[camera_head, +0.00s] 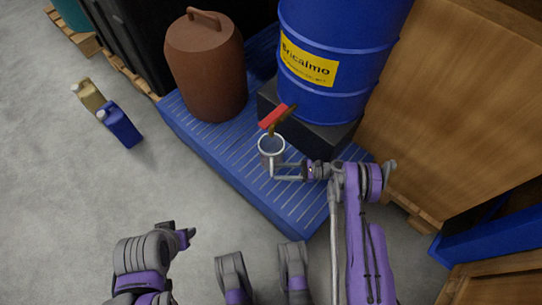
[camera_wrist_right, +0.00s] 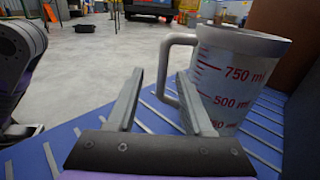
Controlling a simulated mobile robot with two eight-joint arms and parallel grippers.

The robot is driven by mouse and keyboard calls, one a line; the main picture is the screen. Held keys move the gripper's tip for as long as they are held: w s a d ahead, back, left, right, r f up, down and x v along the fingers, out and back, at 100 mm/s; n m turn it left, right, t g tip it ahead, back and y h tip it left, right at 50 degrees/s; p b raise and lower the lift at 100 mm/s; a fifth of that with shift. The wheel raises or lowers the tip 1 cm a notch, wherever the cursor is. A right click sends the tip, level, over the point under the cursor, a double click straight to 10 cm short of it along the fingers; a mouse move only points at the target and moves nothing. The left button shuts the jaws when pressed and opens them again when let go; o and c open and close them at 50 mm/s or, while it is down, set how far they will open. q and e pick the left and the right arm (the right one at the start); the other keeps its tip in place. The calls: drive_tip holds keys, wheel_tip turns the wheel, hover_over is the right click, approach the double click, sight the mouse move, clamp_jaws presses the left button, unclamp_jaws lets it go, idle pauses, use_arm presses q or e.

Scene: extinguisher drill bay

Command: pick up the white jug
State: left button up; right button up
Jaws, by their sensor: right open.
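The white jug (camera_head: 270,147) stands on the blue slatted platform, near the black block under the drum. In the right wrist view the jug (camera_wrist_right: 243,80) is upright with red volume marks, and its handle points left. My right gripper (camera_head: 276,172) is open beside the jug in the head view. In the right wrist view the handle shows between the fingertips of the right gripper (camera_wrist_right: 162,85); I cannot tell whether it is inside the jaws. My left gripper (camera_head: 185,238) is low on the left, away from the jug; its jaws are unclear.
A blue drum (camera_head: 340,50) stands on a black block (camera_head: 310,130) behind the jug, with a red and brown tool (camera_head: 273,117) near the jug's rim. A brown can (camera_head: 205,70) stands on the blue platform (camera_head: 215,155). A wooden crate (camera_head: 460,110) blocks the right.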

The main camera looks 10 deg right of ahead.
drive_tip(key=a, duration=0.2)
drive_tip(key=w+a+b, duration=0.1)
drive_tip(key=a, duration=0.3)
drive_tip(key=shift+w+a+r, duration=0.1)
drive_tip(key=shift+w+a, duration=0.2)
drive_tip(key=shift+a, duration=0.05)
clamp_jaws()
